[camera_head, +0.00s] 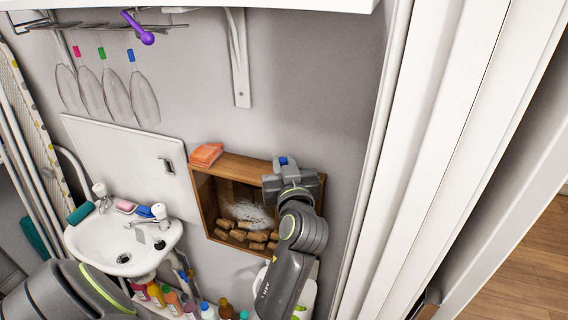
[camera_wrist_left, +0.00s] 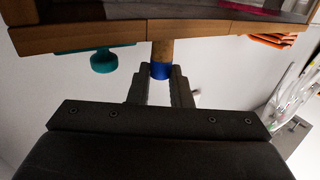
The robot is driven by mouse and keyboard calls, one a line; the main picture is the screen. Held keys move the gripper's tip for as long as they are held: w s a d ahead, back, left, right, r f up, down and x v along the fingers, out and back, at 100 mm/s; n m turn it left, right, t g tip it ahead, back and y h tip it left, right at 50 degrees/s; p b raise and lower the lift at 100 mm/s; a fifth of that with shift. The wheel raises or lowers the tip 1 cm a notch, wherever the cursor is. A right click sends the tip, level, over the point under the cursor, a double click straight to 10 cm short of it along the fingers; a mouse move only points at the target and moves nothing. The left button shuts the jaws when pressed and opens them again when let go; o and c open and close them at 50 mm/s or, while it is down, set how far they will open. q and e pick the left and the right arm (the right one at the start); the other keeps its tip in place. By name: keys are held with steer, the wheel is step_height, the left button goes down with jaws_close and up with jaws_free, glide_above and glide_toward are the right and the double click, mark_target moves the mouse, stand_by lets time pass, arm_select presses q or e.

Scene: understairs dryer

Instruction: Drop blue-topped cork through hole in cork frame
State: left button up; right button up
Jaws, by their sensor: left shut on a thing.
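The blue-topped cork (camera_wrist_left: 161,52) is pinched between the fingertips of my left gripper (camera_wrist_left: 162,78) in the left wrist view. Its blue end (camera_wrist_left: 160,71) is at the fingers and its bare end meets the wooden edge of the cork frame (camera_wrist_left: 195,27); whether it is in the hole cannot be told. In the head view the cork frame (camera_head: 209,203) hangs on the wall, with several corks lying in its bottom. My left gripper (camera_head: 283,165) is at its upper right, with a bit of blue showing. The hole is hidden. My right gripper is not in view.
Orange sponges (camera_head: 206,154) lie on the frame's top left. A teal object (camera_wrist_left: 104,61) shows beside the cork in the left wrist view. A sink (camera_head: 122,240) is at the left, bottles (camera_head: 172,301) below, and a white door frame (camera_head: 420,150) to the right.

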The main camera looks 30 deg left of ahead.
arm_select(q)
steer(key=shift+f, duration=0.2)
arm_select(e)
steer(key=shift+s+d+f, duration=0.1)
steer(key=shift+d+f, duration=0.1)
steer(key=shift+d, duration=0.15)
arm_select(q)
steer(key=shift+f+b, duration=0.75)
steer(key=shift+b, duration=0.25)
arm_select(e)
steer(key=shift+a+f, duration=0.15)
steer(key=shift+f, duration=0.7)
